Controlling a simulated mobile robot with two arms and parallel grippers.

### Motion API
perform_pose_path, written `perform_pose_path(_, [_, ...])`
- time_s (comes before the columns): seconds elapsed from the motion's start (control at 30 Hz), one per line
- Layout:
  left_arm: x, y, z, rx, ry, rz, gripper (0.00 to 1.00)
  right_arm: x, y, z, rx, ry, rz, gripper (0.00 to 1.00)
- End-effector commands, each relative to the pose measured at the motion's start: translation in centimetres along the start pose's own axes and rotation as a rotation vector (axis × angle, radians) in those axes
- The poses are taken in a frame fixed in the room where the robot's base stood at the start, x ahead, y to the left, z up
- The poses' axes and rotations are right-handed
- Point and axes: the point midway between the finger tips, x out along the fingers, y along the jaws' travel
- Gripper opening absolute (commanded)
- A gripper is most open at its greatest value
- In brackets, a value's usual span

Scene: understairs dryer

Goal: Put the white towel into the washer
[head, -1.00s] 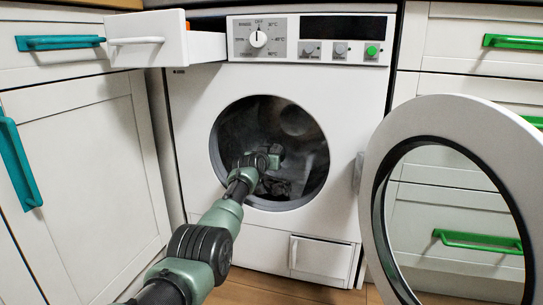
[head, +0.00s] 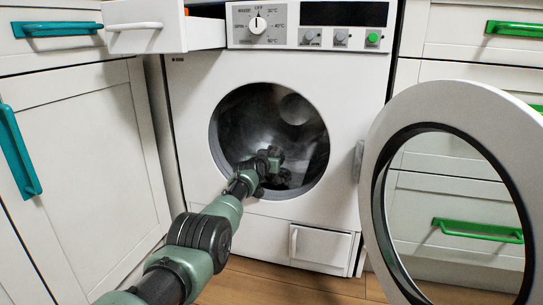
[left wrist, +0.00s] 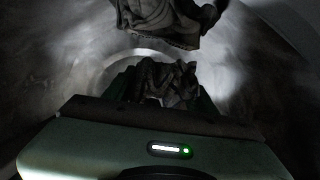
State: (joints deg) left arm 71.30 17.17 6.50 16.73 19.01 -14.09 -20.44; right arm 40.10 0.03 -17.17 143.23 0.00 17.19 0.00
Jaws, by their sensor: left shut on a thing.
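The white washer (head: 190,110) stands in the middle of the head view, with its round door (head: 378,150) swung open to the right. My left arm reaches through the opening, and my left gripper (left wrist: 165,85) is inside the dark drum (head: 240,120). In the left wrist view the gripper is shut on a crumpled cloth, the towel (left wrist: 168,78), which looks grey in the shade. More grey cloth (left wrist: 160,18) shows at the top of that view; I cannot tell whether it is a separate piece. In the head view the gripper's fingertips are hard to make out.
The open detergent drawer (head: 150,27) sticks out above left of the opening. White cabinets with teal handles (head: 20,150) stand left, and drawers with green handles (head: 478,231) stand right, partly behind the door. Wooden floor (head: 265,285) shows below.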

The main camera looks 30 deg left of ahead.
Motion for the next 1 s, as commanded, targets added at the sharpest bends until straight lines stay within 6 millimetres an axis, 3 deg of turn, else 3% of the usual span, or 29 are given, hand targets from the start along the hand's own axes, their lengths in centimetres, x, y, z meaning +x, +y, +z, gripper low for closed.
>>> perform_pose_path(0.43, [0.12,-0.10,0.54,-0.001,0.002,-0.003,0.13,0.00,-0.01,0.01,0.000,0.000,0.000,0.36])
perform_pose_path(0.47, [0.12,-0.10,0.53,-0.001,0.002,-0.003,0.61,0.00,-0.01,0.01,0.000,0.000,0.000,0.36])
perform_pose_path(0.53, [0.12,-0.10,0.53,-0.001,0.002,-0.003,0.81,0.00,-0.01,0.01,0.000,0.000,0.000,0.36])
perform_pose_path(0.87, [0.11,-0.09,0.62,-0.001,0.000,-0.003,0.81,0.06,0.00,0.02,0.000,0.000,0.000,0.36])
perform_pose_path(1.0, [-0.12,-0.14,0.30,0.000,0.000,-0.004,0.81,0.93,0.18,0.32,0.000,0.000,0.000,0.36])
